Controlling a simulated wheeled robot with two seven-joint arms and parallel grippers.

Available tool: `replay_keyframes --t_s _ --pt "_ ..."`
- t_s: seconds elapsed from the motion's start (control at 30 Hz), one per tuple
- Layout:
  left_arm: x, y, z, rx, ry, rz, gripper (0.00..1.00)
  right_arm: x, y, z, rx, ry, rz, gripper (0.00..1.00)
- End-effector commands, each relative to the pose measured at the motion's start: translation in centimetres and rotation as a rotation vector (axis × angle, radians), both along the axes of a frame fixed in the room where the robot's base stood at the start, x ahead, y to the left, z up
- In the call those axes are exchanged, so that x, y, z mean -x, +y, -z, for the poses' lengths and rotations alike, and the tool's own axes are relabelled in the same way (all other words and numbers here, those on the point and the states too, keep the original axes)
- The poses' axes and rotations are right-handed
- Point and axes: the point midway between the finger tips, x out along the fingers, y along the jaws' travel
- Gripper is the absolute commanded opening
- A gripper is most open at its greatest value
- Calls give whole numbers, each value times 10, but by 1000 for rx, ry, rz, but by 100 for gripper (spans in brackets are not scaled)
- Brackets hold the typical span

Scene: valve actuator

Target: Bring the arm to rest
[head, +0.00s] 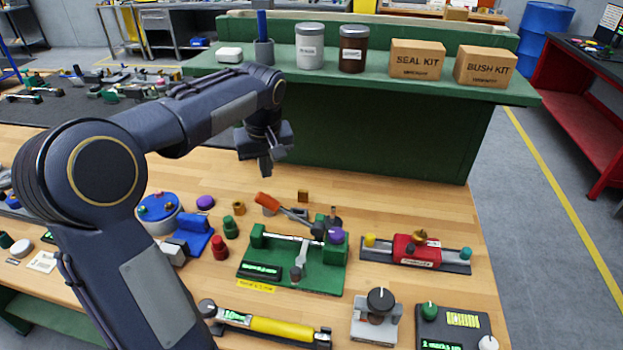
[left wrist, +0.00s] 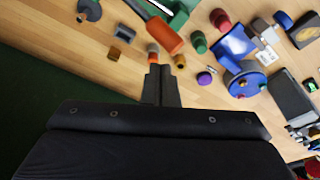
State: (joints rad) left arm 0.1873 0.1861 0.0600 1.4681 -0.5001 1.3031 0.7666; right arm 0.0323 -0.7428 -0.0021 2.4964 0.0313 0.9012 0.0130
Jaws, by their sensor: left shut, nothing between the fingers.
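My left arm comes in from the left in the head view and bends over the bench. My left gripper (head: 266,166) hangs above the back of the wooden bench, in front of the green shelf. Its fingers are shut together and hold nothing. In the left wrist view the closed fingers (left wrist: 160,85) point toward the bench top, close in the picture to an orange handle (left wrist: 165,34). The green valve fixture (head: 325,275) stands on the bench nearer to me, apart from the gripper. My right gripper is in neither view.
The green shelf (head: 430,130) behind carries jars, a pen cup and two cardboard boxes. On the bench are a red actuator (head: 415,250), a yellow cylinder (head: 280,328), a blue-topped round part (head: 158,207) and several small knobs. Bare wood (head: 400,200) shows at the back right.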

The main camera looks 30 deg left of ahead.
Motion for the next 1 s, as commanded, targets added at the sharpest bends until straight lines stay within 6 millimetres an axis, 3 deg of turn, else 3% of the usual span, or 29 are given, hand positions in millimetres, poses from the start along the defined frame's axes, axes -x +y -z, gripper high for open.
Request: replay_keyframes --t_s 0.27,0.37,0.47,0.6,0.7,0.83,1.0 --pt "11 -8 -3 14 -14 37 0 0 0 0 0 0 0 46" --pt "38 -27 -8 49 -49 126 0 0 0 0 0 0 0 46" --pt "80 -59 -7 100 -110 263 0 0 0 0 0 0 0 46" --pt "142 -107 8 169 -218 456 0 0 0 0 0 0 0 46" --pt "178 -136 25 203 -295 564 0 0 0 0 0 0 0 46" --pt "208 -163 45 228 -371 658 0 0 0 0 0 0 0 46" --pt "222 -178 58 239 -414 708 0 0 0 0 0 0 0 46"
